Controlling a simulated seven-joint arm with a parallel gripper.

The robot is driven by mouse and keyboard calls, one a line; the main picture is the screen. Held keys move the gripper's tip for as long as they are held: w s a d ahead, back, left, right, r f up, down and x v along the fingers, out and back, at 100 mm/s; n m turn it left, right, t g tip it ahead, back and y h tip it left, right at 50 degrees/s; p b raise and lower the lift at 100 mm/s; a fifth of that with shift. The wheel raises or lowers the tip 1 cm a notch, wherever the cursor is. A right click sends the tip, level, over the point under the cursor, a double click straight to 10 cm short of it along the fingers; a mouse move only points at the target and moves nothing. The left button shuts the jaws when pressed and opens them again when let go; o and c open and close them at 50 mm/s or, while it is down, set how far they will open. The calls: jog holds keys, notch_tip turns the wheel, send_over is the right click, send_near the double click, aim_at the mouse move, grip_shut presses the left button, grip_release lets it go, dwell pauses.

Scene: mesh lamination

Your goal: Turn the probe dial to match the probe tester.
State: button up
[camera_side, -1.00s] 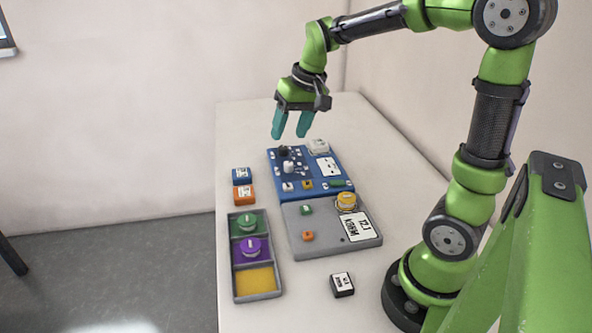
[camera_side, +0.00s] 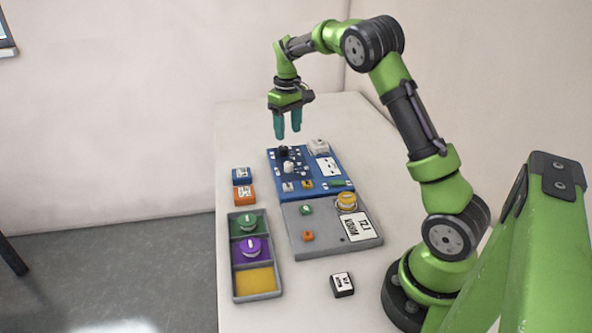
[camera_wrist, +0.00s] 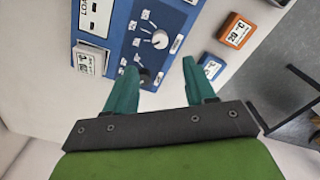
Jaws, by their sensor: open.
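A blue panel (camera_side: 328,181) lies on the table and carries a white dial (camera_side: 288,167) ringed by small labels. This dial also shows in the wrist view (camera_wrist: 160,40), with its pointer direction too small to tell. A black knob (camera_side: 283,150) sits at the panel's far edge, and in the wrist view (camera_wrist: 146,76) it lies near the left finger. I cannot tell which is the probe dial. A blue block (camera_wrist: 209,67) and an orange block (camera_wrist: 236,31) carry printed readouts; neither is clearly the probe tester. My gripper (camera_side: 287,134) is open and empty, pointing down above the panel's far edge.
A grey panel (camera_side: 308,220) with a yellow knob (camera_side: 347,200) and a readout adjoins the blue one. A tray (camera_side: 231,275) with green, purple and yellow compartments stands left. A black block (camera_side: 342,284) lies in front. The table's far end is clear.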

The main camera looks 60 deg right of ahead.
aim_at(288, 163)
notch_tip(288, 163, down, 11)
jog(key=shift+f, duration=0.1)
dwell(0.3)
grip_shut()
